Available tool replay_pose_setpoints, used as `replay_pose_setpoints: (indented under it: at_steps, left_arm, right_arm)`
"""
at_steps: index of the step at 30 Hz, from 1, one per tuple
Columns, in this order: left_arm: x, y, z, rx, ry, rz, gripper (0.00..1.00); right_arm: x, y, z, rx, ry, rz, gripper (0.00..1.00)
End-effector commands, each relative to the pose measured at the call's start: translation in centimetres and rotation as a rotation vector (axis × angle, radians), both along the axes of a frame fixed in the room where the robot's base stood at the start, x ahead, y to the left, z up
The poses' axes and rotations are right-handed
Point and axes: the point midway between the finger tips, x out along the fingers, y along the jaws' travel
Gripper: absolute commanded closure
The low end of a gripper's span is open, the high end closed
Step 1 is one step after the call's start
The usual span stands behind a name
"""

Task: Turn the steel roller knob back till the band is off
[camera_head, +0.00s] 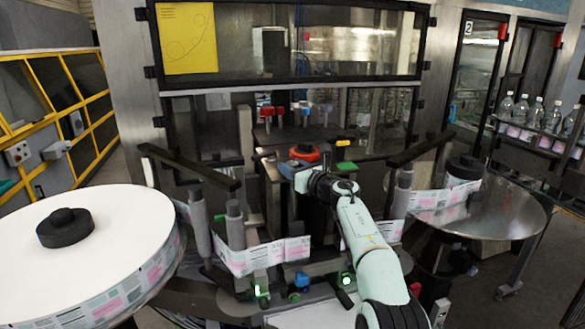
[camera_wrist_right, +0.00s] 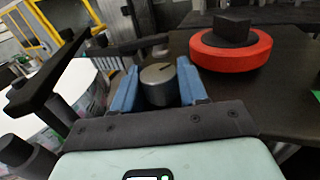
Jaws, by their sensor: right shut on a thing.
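The steel roller knob (camera_wrist_right: 158,86) shows in the right wrist view as a short grey cylinder with a dark line across its top. My right gripper (camera_wrist_right: 157,78) has its two blue fingers on either side of the knob and is shut on it. In the head view my right gripper (camera_head: 288,169) reaches into the machine, and the knob is hidden there. The printed label band (camera_head: 263,258) runs from the big white reel (camera_head: 130,222) past grey rollers towards the right. Whether it touches the knob's roller cannot be told. My left gripper is not in view.
A red disc with a black block (camera_wrist_right: 232,45) sits on the dark plate close to the gripper; it also shows in the head view (camera_head: 305,153). Dark bars (camera_head: 188,166) stand on both sides. A smaller reel (camera_head: 447,196) sits on a steel disc (camera_head: 500,212) at right.

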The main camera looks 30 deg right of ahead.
Motion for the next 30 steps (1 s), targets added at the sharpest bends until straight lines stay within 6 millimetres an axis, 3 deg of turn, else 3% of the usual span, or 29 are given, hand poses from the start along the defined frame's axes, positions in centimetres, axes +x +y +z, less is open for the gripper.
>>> replay_pose_setpoints:
  at_steps: [20, 21, 22, 30]
  left_arm:
    - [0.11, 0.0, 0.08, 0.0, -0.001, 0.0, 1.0]
    - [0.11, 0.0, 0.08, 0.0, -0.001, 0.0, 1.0]
    - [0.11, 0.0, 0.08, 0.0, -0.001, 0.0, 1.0]
    - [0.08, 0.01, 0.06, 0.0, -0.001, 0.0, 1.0]
  right_arm:
    - [-0.03, 0.04, 0.42, 0.002, -0.008, 0.058, 0.88]
    - [-0.02, 0.04, 0.41, 0.002, -0.008, 0.058, 0.45]
    - [-0.02, 0.04, 0.4, 0.002, -0.008, 0.058, 0.38]
    - [-0.02, 0.02, 0.21, 0.0, -0.004, 0.058, 0.38]
